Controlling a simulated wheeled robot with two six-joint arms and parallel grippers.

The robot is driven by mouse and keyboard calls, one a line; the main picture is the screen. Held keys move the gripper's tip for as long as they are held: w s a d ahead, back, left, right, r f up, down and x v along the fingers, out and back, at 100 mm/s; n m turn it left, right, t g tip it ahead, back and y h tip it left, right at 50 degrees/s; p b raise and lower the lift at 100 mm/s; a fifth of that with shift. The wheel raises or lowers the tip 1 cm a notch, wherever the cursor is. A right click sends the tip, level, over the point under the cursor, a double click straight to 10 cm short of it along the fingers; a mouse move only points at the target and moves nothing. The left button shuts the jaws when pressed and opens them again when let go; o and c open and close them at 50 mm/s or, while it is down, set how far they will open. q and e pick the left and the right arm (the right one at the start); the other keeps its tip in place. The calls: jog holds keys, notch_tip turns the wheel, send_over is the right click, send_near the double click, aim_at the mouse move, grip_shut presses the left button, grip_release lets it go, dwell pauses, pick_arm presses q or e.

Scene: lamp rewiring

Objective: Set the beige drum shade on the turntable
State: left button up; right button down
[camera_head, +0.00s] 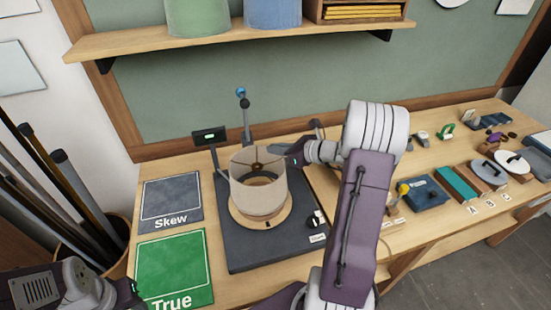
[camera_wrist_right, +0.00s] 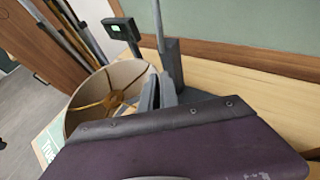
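The beige drum shade (camera_head: 258,192) is upright over the wooden disc of the turntable (camera_head: 242,222). I cannot tell whether its lower rim touches the disc or hangs just above it. Its open top and inner spider frame face up, and it also shows in the right wrist view (camera_wrist_right: 82,97). My right gripper (camera_head: 293,153) reaches in from the right and is shut on the shade's upper right rim; the fingers (camera_wrist_right: 156,92) straddle the rim in the wrist view. My left gripper (camera_head: 133,290) is at the lower left, away from the shade, mostly hidden.
A post with a blue ball (camera_head: 241,92) and a small display (camera_head: 210,136) stand behind the turntable. Skew (camera_head: 172,198) and True (camera_head: 173,268) mats lie left. Small parts and a blue tray (camera_head: 422,194) occupy the right bench. A shelf (camera_head: 150,42) runs above.

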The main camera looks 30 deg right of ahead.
aim_at(280, 158)
notch_tip(280, 158, down, 3)
jog(key=shift+s+f, duration=0.1)
jog(key=shift+s, duration=0.05)
jog(key=shift+d+f, duration=0.15)
jog(key=shift+f, duration=0.3)
jog(key=shift+f+b, duration=0.35)
jog(key=c, duration=1.6)
grip_release()
jog(key=shift+r, duration=0.1)
